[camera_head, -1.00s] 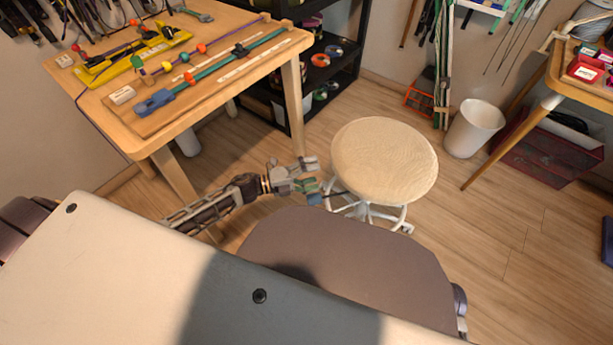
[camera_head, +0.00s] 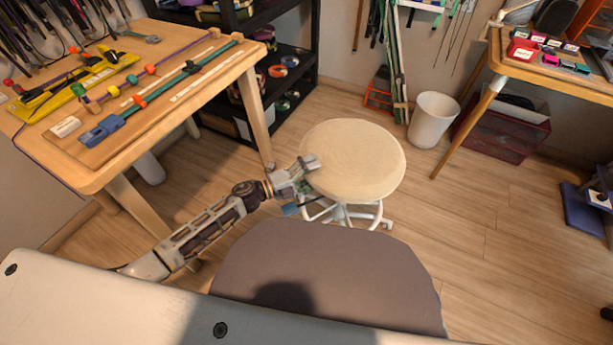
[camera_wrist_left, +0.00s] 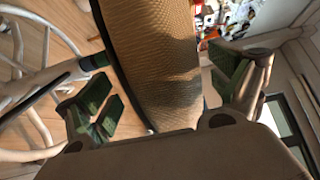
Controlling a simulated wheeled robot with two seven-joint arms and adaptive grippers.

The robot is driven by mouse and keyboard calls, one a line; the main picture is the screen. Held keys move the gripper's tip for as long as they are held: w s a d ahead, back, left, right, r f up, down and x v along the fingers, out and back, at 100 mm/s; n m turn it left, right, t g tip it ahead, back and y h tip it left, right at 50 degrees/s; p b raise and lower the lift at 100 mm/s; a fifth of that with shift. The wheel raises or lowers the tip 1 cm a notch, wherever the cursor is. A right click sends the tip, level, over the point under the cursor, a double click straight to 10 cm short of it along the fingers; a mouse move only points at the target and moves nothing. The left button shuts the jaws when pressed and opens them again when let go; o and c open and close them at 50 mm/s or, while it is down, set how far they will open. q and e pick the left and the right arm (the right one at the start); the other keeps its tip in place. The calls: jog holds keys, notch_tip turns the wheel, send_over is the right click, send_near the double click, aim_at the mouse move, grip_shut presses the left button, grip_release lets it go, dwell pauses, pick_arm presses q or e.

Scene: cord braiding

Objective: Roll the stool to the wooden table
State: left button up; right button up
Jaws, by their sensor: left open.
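The stool (camera_head: 352,160) has a round pale seat and white legs on casters. It stands on the floor at the middle of the head view. The wooden table (camera_head: 110,172) is at the left of the head view, with a floor gap between it and the stool. My left gripper (camera_head: 300,178) is open at the near left edge of the seat. In the left wrist view the seat (camera_wrist_left: 155,60) rim lies between my two green-padded fingers (camera_wrist_left: 165,90). I cannot tell whether either pad touches it. My right gripper is not in view.
A black shelf (camera_head: 300,50) stands behind the gap between table and stool. A white bin (camera_head: 432,120) and a second wooden table (camera_head: 560,78) are at the right. The floor right of the stool is clear.

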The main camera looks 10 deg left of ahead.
pick_arm(q)
jog(key=shift+w+d, duration=0.15)
jog(key=shift+d, duration=0.05)
grip_shut()
dwell(0.7)
